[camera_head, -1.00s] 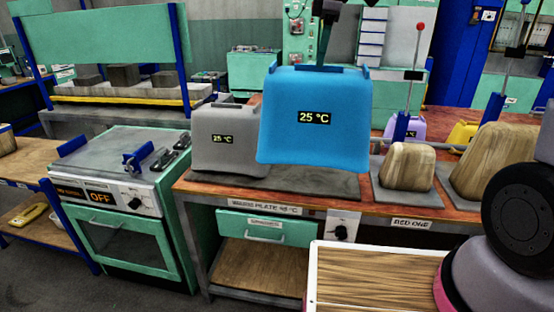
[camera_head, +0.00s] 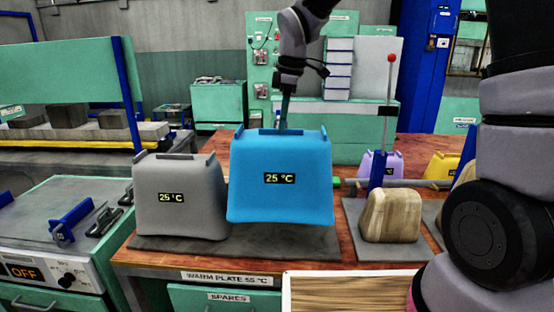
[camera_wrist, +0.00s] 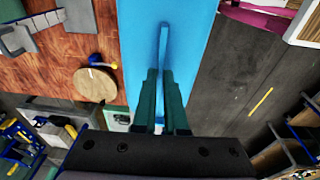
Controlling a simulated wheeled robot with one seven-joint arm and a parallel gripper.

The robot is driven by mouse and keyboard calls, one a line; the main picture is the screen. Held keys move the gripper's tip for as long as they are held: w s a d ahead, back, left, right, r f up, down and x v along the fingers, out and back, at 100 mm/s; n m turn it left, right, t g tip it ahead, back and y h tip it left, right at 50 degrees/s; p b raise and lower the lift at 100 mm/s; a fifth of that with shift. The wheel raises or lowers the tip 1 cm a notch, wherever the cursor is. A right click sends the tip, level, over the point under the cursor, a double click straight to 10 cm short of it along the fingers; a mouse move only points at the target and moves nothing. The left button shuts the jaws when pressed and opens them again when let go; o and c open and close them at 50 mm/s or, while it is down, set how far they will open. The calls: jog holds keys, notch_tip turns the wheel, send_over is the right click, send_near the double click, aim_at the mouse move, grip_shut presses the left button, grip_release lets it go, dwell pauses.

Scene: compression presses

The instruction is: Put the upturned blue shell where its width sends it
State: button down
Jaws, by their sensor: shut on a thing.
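My gripper (camera_head: 285,128) is shut on the raised top rib of the blue shell (camera_head: 278,200) and holds it from above. The shell is broad and blocky, wide edge down, with a 25 °C display. It hangs over the right part of the dark warm plate (camera_head: 240,248), seemingly a little above it. In the wrist view the fingers (camera_wrist: 163,80) pinch the rib along the blue shell (camera_wrist: 190,30). A grey shell (camera_head: 180,215), also reading 25 °C, sits on the plate's left. A wooden block (camera_head: 391,215) stands on a grey base to the right.
A lever with a red knob (camera_head: 391,58) rises behind the wooden block. Purple (camera_head: 380,164) and yellow (camera_head: 441,167) shells stand farther back. An oven marked OFF (camera_head: 30,275) is at left. A wood-topped surface (camera_head: 350,296) is in front. My arm covers the right side.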

aim_at(281, 173)
notch_tip(281, 173, down, 9)
jog(key=shift+f, duration=0.15)
dwell(0.4)
jog(key=c, duration=1)
grip_release()
jog(key=shift+o, duration=0.2)
